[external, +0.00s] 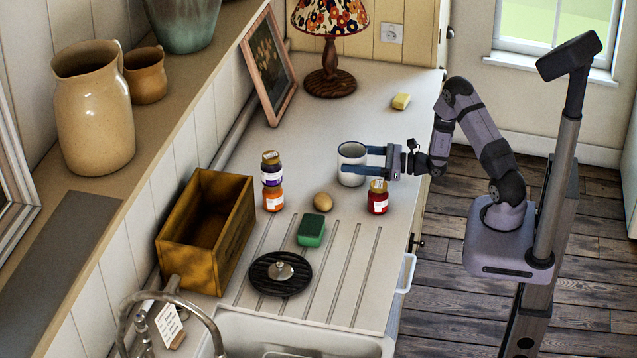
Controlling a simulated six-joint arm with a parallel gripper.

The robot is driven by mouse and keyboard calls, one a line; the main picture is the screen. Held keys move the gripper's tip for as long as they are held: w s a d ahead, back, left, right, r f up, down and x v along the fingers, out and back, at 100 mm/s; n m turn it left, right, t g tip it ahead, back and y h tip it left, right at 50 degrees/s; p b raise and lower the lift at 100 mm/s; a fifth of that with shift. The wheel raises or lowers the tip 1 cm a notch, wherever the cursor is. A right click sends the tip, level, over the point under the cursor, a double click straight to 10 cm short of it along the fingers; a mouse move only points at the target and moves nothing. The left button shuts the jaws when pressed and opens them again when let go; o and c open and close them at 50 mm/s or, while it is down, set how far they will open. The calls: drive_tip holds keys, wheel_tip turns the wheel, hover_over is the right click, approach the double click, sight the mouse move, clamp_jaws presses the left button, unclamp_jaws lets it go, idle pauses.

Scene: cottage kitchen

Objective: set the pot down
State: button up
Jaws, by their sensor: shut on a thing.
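The pot (352,153) is a small white, cup-like vessel with a dark rim, upright near the right side of the counter in the external view. My gripper (364,163) reaches in from the right, its blue fingers shut on the pot around its sides. The fingers hide part of the pot's wall. I cannot tell whether its base touches the counter or is slightly above it.
A red jar (378,200) stands close in front of the pot. A yellow block (401,101) sits behind; counter (350,108) between is clear.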

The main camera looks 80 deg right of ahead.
drive_tip(key=shift+f, duration=0.1)
drive_tip(key=o, duration=1.4)
drive_tip(key=shift+c, duration=0.2)
drive_tip(key=shift+r, duration=0.2)
drive_tip(key=shift+s+d+f, duration=0.1)
drive_tip(key=shift+s, duration=0.15)
drive_tip(key=s+b, duration=0.1)
drive_tip(key=s, duration=0.2)
drive_tip(key=s+b, duration=0.1)
drive_tip(key=s, duration=0.3)
drive_tip(key=s+d+b, duration=0.1)
drive_tip(key=s, duration=0.3)
drive_tip(key=shift+s+d, duration=0.1)
drive_tip(key=shift+s, duration=0.15)
